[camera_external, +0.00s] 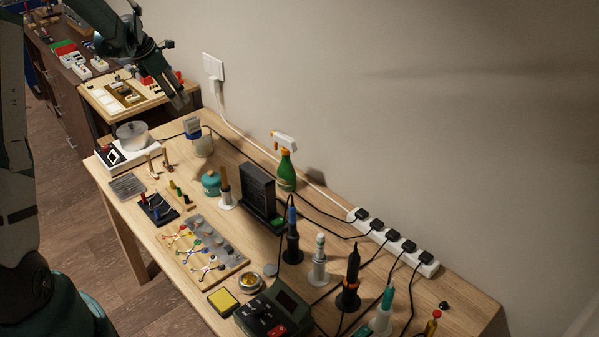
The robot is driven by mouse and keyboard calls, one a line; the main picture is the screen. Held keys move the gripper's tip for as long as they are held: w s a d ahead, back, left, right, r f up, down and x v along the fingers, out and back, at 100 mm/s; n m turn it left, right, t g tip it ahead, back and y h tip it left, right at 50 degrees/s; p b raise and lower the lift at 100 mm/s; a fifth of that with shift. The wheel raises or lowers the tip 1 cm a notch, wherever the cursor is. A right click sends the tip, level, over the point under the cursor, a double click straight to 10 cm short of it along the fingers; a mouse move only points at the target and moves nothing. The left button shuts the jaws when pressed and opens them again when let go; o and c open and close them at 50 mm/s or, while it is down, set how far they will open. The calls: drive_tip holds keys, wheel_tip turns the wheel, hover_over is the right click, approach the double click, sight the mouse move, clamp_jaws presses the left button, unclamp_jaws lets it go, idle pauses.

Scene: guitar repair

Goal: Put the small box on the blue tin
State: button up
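A small blue-and-white box (192,127) is at the back left of the workbench, at a whitish jar (204,146); I cannot tell whether it rests on the jar or stands behind it. A round teal-blue tin (211,184) stands upright on the bench, nearer the middle, beside a white holder with a brown-handled tool.
A black upright case (257,191) and a green spray bottle (286,172) stand right of the tin. A wooden board with coloured clips (203,249) lies in front. Soldering tools, cables and a power strip (394,242) crowd the right side.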

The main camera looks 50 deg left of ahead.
idle(0.4)
drive_tip(key=s+d+r+m, duration=0.1)
drive_tip(key=d+r+m, duration=0.45)
drive_tip(key=d, duration=0.65)
drive_tip(key=d+r+m, duration=0.5)
drive_tip(key=d+r, duration=0.2)
drive_tip(key=d, duration=0.4)
drive_tip(key=s+d+r+m, duration=0.1)
drive_tip(key=d+r+m, duration=0.5)
drive_tip(key=d, duration=0.6)
drive_tip(key=s+d+m+t, duration=0.1)
drive_tip(key=s+d+m, duration=0.8)
drive_tip(key=d, duration=0.4)
drive_tip(key=s+d+m+t, duration=0.1)
drive_tip(key=s+d+m, duration=0.9)
drive_tip(key=s+d, duration=0.2)
drive_tip(key=shift+s+d+r+t, duration=0.2)
drive_tip(key=shift+d+t, duration=0.2)
drive_tip(key=shift+d, duration=0.15)
drive_tip(key=shift+f+m, duration=0.15)
drive_tip(key=shift+m, duration=0.1)
